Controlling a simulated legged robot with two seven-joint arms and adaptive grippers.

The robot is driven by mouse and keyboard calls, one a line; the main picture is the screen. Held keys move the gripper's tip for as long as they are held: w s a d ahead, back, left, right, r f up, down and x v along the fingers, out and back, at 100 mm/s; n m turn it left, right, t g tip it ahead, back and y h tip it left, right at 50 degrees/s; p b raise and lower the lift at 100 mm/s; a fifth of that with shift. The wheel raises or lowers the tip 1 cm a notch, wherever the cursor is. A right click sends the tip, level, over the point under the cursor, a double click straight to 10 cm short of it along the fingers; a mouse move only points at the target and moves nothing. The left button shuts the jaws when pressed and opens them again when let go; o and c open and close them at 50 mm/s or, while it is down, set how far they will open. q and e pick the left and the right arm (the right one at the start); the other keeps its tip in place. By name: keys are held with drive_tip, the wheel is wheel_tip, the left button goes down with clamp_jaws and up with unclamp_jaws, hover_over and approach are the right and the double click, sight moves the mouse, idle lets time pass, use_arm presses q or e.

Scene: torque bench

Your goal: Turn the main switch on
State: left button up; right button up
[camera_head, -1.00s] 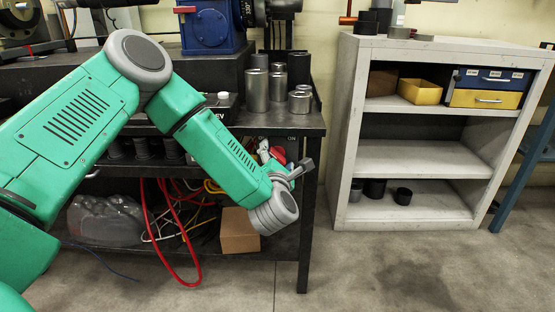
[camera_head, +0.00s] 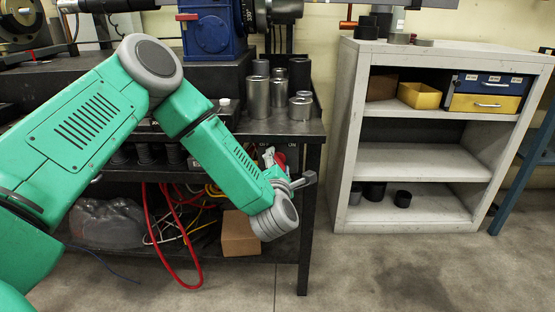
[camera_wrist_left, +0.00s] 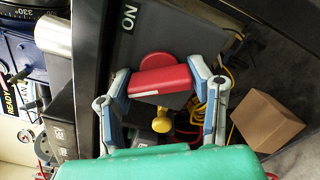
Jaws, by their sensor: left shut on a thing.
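The main switch has a red handle (camera_wrist_left: 160,81) in front of a round red disc on a grey box (camera_wrist_left: 150,38) marked "ON". In the wrist view my left gripper (camera_wrist_left: 163,80) has a finger at each end of the handle and is shut on it. In the head view the left gripper (camera_head: 275,162) is at the front right of the bench, under its top. It largely hides the switch there, and only a little of the red handle (camera_head: 281,157) shows. A yellow knob-like part (camera_wrist_left: 161,121) shows below the handle in the wrist view. My right gripper is in neither view.
The dark bench (camera_head: 313,170) has metal cylinders (camera_head: 257,98) on top, close above my forearm. A cardboard box (camera_head: 239,234) and red and yellow cables (camera_head: 170,250) lie beneath. A grey shelf (camera_head: 348,120) stands right, with free floor before it.

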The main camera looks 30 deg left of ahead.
use_arm(q)
drive_tip(key=m+p, duration=0.1)
drive_tip(key=m, duration=0.1)
drive_tip(key=m+p, duration=0.2)
drive_tip(key=shift+d+m, duration=0.2)
drive_tip(key=shift+m, duration=0.2)
drive_tip(key=m+p, duration=0.3)
drive_tip(key=shift+m, duration=0.4)
drive_tip(key=m+p, duration=0.2)
drive_tip(key=m, duration=0.1)
drive_tip(key=shift+s+f, duration=0.1)
drive_tip(key=shift+f+m+p, duration=0.15)
drive_tip(key=shift+m+p, duration=1.1)
drive_tip(key=shift+m, duration=0.75)
drive_tip(key=shift+f, duration=0.1)
drive_tip(key=o, duration=1.2)
drive_tip(key=shift+c, duration=0.2)
drive_tip(key=shift+r, duration=0.2)
